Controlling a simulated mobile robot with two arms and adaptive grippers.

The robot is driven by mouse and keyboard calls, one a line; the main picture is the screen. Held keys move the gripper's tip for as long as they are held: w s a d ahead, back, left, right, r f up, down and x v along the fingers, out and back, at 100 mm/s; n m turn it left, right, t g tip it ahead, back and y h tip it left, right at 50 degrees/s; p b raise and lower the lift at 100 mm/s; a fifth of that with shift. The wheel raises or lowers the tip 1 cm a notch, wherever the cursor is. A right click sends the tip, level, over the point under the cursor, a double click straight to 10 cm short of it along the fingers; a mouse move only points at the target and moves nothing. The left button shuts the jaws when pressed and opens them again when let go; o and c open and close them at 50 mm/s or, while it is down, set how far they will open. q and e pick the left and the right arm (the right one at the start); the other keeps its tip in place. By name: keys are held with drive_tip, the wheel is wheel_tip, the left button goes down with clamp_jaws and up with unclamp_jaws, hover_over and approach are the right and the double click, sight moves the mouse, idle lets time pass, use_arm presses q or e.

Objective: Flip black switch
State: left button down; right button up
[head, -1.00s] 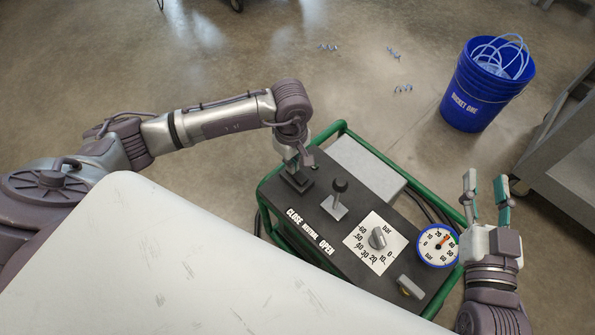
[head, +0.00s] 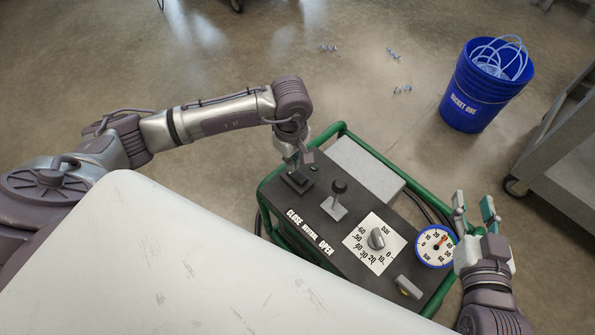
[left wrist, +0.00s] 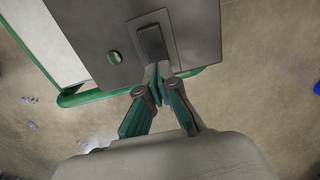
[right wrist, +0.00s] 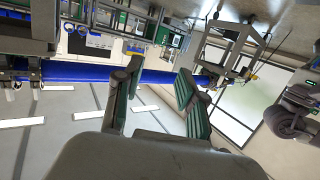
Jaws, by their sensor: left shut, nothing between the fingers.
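The black switch (head: 297,182) sits on a square plate at the far left end of the dark control box (head: 330,185). The left wrist view shows the switch (left wrist: 151,41) as a dark rectangular rocker. My left gripper (head: 304,163) is shut and empty, with its fingertips (left wrist: 158,72) at the switch's near edge in the left wrist view. I cannot tell whether they touch it. In the head view my arm partly covers the switch. My right gripper (head: 474,208) is open and empty beside the gauge; its spread fingers (right wrist: 157,92) also show in the right wrist view.
The box carries a lever (head: 338,192), a pressure dial (head: 376,238), a small handle (head: 408,286) and a round gauge (head: 436,246). A green tube frame (head: 376,150) surrounds it. A blue bucket (head: 478,95) and a grey cart (head: 560,150) stand at the right.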

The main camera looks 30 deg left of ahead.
use_arm(q)
drive_tip(key=shift+r+p, duration=0.35)
drive_tip(key=shift+r, duration=0.35)
drive_tip(key=shift+r+p, duration=0.45)
drive_tip(key=shift+r, duration=0.2)
drive_tip(key=shift+r+p, duration=0.45)
drive_tip(key=shift+r, duration=0.2)
drive_tip(key=shift+r+p, duration=0.4)
drive_tip(key=shift+r, duration=0.3)
use_arm(e)
drive_tip(key=s+d+f+g+h, duration=0.2)
drive_tip(key=s+d+f+g, duration=0.2)
drive_tip(key=s+f+g, duration=0.5)
drive_tip(key=shift+s+d+f+h, duration=0.2)
drive_tip(key=shift+s+f+h, duration=0.2)
drive_tip(key=shift+s+f, duration=0.4)
drive_tip(key=shift+s, duration=0.1)
